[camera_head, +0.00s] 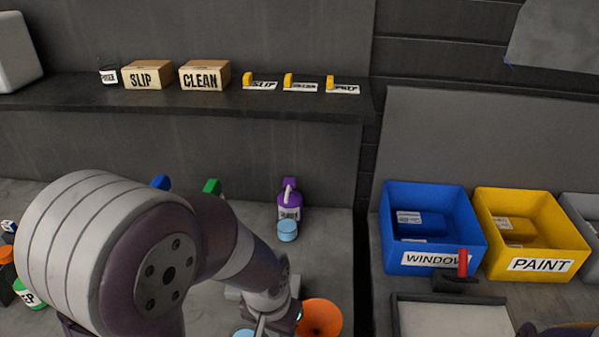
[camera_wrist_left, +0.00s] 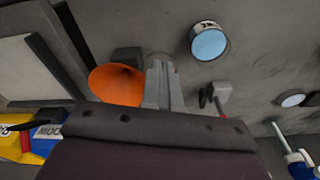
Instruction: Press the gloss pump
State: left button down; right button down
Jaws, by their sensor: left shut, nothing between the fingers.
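No label reading gloss is legible, so I cannot tell for sure which thing is the gloss pump. A purple spray bottle (camera_head: 289,206) stands upright on the bench near the back wall, with a blue-topped cup (camera_head: 287,231) in front of it. A blue-topped cup also shows in the left wrist view (camera_wrist_left: 208,43). My left gripper (camera_head: 266,322) is low at the bottom of the head view, beside an orange funnel (camera_head: 322,317). In the left wrist view its fingers (camera_wrist_left: 162,80) are together and empty, close to the funnel (camera_wrist_left: 114,85). My right gripper is out of view.
Blue (camera_head: 161,182) and green (camera_head: 212,187) bottle tops show behind my left arm. A blue bin (camera_head: 430,260) and a yellow bin (camera_head: 535,247) stand at the right. A dark shelf (camera_head: 180,102) with boxes runs above the bench.

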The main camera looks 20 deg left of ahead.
pick_arm(q)
jog(key=w+a+r+n+t, duration=0.1)
jog(key=w+a+r, duration=0.15)
jog(key=w, duration=0.55)
jog(key=w+a+r+t+y+p, duration=0.1)
jog(key=w+a+t, duration=0.1)
jog(key=w+a, duration=0.35)
jog(key=w+a+r+n+t, duration=0.1)
jog(key=w+r, duration=0.1)
jog(key=w, duration=0.7)
jog(key=w+a+r+n+t+y, duration=0.1)
jog(key=w+a+r+t, duration=0.2)
jog(key=w+r, duration=0.6)
jog(key=shift+w+a, duration=0.25)
jog(key=shift+w, duration=0.25)
jog(key=shift+f, duration=0.1)
jog(key=p, duration=0.3)
send_over(289, 181)
jog(key=s, duration=0.3)
jog(key=f, duration=0.7)
jog(key=shift+w+d, duration=0.25)
notch_tip(289, 181, down, 3)
jog(key=shift+s+r, duration=0.1)
jog(key=shift+f, duration=0.65)
